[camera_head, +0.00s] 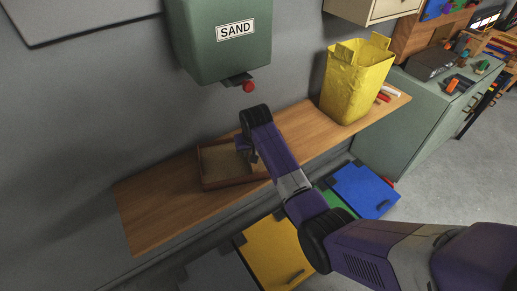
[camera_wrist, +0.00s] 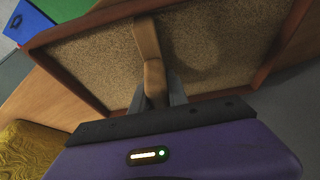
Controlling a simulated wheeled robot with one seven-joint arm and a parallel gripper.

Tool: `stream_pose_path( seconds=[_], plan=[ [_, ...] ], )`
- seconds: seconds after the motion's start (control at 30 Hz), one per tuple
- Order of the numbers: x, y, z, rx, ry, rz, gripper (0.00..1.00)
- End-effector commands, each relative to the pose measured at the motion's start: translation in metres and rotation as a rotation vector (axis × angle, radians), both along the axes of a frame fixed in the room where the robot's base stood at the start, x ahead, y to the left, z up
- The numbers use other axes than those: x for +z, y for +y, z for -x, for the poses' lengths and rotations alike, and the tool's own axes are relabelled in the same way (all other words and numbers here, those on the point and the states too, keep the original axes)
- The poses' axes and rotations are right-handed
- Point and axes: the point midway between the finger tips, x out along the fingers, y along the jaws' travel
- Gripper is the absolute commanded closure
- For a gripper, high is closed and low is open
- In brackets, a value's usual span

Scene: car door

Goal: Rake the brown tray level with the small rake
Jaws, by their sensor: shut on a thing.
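The brown tray (camera_head: 208,185) lies on the wooden shelf and holds a layer of tan sand (camera_head: 218,160). In the wrist view the tray's rim (camera_wrist: 92,20) frames the sand (camera_wrist: 215,45), which looks mostly even with a shadow across it. My gripper (camera_wrist: 160,98) is over the tray and is shut on the small rake, whose brown wooden handle (camera_wrist: 152,60) runs out over the sand. The rake's head is not clear in either view, so I cannot tell whether it touches the sand. In the head view my gripper (camera_head: 247,150) partly hides the tray's right side.
A green sand dispenser (camera_head: 215,50) with a red knob (camera_head: 249,86) hangs above the tray. A yellow bag (camera_head: 355,85) stands on the shelf (camera_head: 150,210) to the right. The shelf's left end is clear. Yellow (camera_head: 272,255) and blue (camera_head: 363,190) panels are below.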

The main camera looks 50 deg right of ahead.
Motion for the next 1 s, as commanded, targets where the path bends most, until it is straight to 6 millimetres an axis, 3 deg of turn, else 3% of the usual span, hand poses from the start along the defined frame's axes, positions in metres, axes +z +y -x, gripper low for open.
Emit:
stream_pose_path(
  seconds=[1.0],
  plan=[
    [0.0, 0.091, -0.063, 0.001, -0.001, 0.0, 1.0]
  ],
)
